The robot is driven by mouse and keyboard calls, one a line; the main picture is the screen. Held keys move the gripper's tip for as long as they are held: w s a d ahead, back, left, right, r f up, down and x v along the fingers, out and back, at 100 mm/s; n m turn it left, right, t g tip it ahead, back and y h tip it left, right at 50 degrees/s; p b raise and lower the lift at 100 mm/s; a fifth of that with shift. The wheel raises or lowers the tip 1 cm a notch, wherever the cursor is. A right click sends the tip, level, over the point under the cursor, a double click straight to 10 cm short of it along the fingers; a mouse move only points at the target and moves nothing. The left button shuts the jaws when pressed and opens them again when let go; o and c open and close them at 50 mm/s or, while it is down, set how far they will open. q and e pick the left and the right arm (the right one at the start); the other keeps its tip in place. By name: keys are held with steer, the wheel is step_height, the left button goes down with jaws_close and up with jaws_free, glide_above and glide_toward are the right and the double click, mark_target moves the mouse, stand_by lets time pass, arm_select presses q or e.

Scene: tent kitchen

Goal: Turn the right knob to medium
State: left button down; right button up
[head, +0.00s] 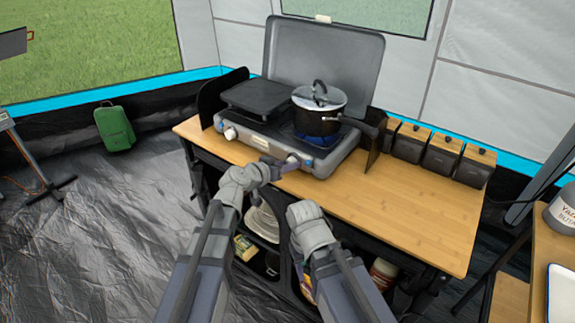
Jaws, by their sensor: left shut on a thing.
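The camping stove (262,141) stands on the wooden table with its lid raised. Its left knob (230,133) is pale and uncovered on the front panel. The right knob (293,158) is on the front panel's right part, largely hidden by my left gripper (284,164). The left gripper is shut on the right knob. Its exact angle is too small to read. A dark pot (316,119) with a glass lid sits on the right burner, with a blue glow beneath it. My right gripper (301,212) is low in front of the table, apart from the stove. Its fingers cannot be made out.
A black griddle plate (254,97) covers the left burner. Dark wooden-lidded containers (443,154) line the table's back right. The wooden table top (410,205) is clear at the right. Shelves below hold several items. A green bag (115,129) stands on the floor at the left.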

arm_select(q)
steer(key=n, duration=0.1)
steer(key=n+h+b, duration=0.1)
steer(key=shift+w+a+f+n+g, duration=0.15)
steer(key=shift+n+g, duration=0.15)
steer(key=shift+g, duration=0.1)
steer(key=shift+n+g+h+b, duration=0.3)
steer(key=shift+n+h+b, duration=0.6)
steer(key=shift+n, duration=0.5)
steer(key=shift+c, duration=2.2)
jaws_free()
steer(key=p+v, duration=0.2)
steer(key=v, duration=0.6)
steer(key=shift+w+f, duration=0.1)
